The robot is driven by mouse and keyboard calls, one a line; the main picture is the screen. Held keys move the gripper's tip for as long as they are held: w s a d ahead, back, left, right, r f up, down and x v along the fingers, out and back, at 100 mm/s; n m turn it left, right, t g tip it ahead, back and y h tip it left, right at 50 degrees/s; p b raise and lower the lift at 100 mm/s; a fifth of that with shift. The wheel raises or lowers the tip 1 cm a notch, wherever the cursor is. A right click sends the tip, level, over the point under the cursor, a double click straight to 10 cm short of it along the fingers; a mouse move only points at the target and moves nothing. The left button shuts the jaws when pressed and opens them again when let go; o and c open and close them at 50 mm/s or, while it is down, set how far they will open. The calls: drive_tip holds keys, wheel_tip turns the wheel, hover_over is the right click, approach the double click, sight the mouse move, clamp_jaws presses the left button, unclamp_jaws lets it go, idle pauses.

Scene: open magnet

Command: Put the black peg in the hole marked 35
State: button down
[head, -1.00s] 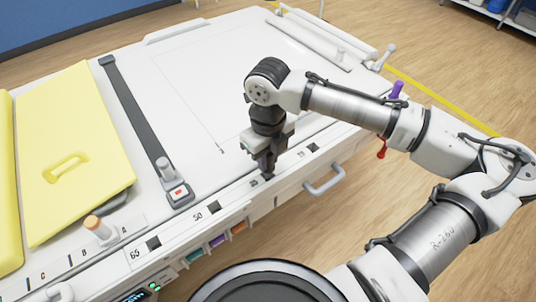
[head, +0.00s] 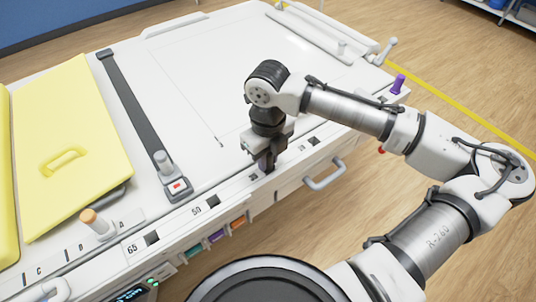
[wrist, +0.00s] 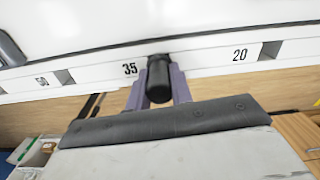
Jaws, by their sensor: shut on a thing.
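My gripper (head: 266,160) points down over the front rail of the white bed. In the wrist view its purple-grey fingers (wrist: 158,92) are shut on the black peg (wrist: 158,80), one finger on each side. The printed mark 35 (wrist: 130,69) is just left of the peg on the white rail. The peg and fingers cover the place beside that mark, so the hole there is hidden. I cannot tell whether the peg's lower end is in the hole or above it.
The rail has other square holes: 65 (head: 152,237), 50 (head: 212,201) and 20 (head: 312,143). A grey handle (head: 325,176) sticks out from the front. A yellow pad (head: 70,160) lies at left. A purple knob (head: 398,84) stands beyond my arm.

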drive_tip(key=shift+f, duration=0.1)
drive_tip(key=c, duration=1.2)
unclamp_jaws()
drive_tip(key=shift+o, duration=0.2)
wheel_tip(320, 180, up, 14)
drive_tip(key=b, duration=0.1)
drive_tip(key=shift+s+f, duration=0.1)
drive_tip(key=shift+f, duration=0.05)
